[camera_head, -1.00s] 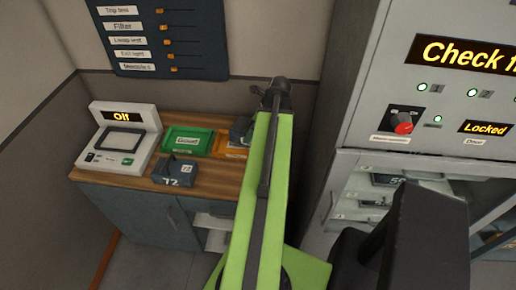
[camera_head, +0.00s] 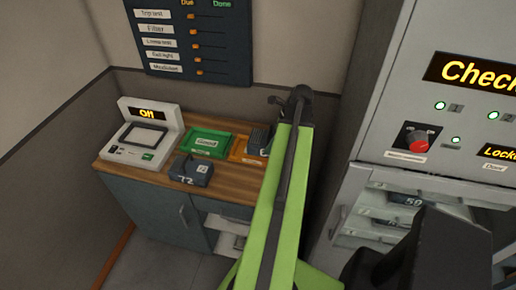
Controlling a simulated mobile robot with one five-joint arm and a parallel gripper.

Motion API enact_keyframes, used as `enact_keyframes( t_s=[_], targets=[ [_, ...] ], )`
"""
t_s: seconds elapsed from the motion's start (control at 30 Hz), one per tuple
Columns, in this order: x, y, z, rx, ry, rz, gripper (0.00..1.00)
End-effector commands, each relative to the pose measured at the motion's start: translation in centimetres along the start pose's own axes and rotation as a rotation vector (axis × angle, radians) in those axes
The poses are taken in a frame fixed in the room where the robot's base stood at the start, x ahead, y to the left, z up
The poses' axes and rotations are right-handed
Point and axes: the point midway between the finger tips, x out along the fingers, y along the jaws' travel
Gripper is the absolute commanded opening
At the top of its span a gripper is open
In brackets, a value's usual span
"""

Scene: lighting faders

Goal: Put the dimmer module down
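A dark grey dimmer module marked 72 (camera_head: 191,170) sits on the wooden counter, in front of the green tray. A second dark module (camera_head: 258,139) shows at the orange tray (camera_head: 238,153), just left of my green arm. I cannot tell whether it rests in the tray or is held above it. My arm reaches up across the middle of the view to a dark joint over the counter's right end. My gripper is hidden behind the arm, so its fingers and any grip do not show.
A tester reading Off (camera_head: 145,130) stands at the counter's left end. The green tray (camera_head: 210,132) lies behind the marked module. A grey cabinet with a red knob (camera_head: 416,139) and open shelves of modules (camera_head: 400,200) stands right. A fader board (camera_head: 195,40) hangs behind.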

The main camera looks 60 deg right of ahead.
Motion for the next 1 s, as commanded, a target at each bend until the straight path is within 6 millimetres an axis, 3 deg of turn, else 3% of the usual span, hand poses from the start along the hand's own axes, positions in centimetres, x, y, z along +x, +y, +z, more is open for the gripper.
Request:
enact_keyframes(
  t_s=[0.2, 0.43, 0.77, 1.0],
  targets=[
    [4.8, -3.7, 1.8, 0.000, -0.002, -0.001, 0.18],
    [8.4, -6.8, 4.0, 0.003, -0.001, -0.002, 0.18],
    [9.3, -7.5, 4.6, 0.006, -0.001, -0.003, 0.18],
    [12.7, -7.5, 3.1, 0.006, -0.001, -0.003, 0.18]
  ],
)
